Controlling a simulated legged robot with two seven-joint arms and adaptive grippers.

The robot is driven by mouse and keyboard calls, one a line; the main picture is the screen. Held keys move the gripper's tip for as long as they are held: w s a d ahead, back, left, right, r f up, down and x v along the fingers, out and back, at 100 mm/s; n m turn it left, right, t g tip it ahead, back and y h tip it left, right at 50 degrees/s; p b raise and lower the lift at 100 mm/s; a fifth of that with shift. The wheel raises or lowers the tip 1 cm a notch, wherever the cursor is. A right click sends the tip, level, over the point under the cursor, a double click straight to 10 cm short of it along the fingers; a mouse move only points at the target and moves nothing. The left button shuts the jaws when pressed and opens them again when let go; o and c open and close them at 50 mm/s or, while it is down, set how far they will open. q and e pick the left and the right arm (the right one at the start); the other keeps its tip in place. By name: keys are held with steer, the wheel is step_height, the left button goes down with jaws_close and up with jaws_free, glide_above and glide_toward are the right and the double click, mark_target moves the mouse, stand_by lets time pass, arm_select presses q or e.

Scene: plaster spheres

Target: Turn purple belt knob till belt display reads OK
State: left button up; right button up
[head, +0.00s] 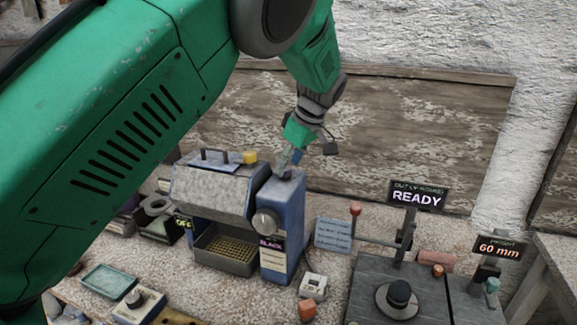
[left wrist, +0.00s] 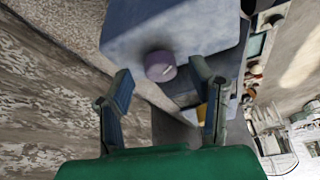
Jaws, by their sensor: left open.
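The purple knob (left wrist: 160,66) sits on top of a blue machine housing in the left wrist view. My left gripper (left wrist: 160,78) is open, with one finger on each side of the knob in the picture. I cannot tell whether a finger touches the knob. In the head view my left gripper (head: 288,160) points down at the top of the blue housing (head: 283,215) and mostly hides the knob there. No display reading OK shows. A small dark sign (head: 184,222) left of the machine is partly hidden. My right gripper is not in view.
A yellow block (head: 250,157) sits on the machine's grey lid, above a tray (head: 225,258). A grey cylindrical dial (head: 265,222) is on the blue housing. Right are a READY sign (head: 417,197), a red-tipped lever (head: 355,209) and a 60 mm sign (head: 498,248). The plank wall stands close behind.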

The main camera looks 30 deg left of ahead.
arm_select(q)
steer(key=shift+s+a+f, duration=0.1)
steer(key=shift+a+f, duration=0.2)
steer(key=shift+f, duration=0.1)
steer(key=shift+w+a+f, duration=0.2)
steer(key=shift+a+f, duration=0.15)
steer(key=shift+f, duration=0.1)
steer(key=shift+s+d+r, duration=0.1)
steer(key=shift+d+r, duration=0.05)
steer(key=shift+d, duration=0.1)
jaws_close()
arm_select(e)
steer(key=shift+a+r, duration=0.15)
arm_select(q)
steer(key=c, duration=1.1)
jaws_free()
steer(key=shift+m, duration=0.3)
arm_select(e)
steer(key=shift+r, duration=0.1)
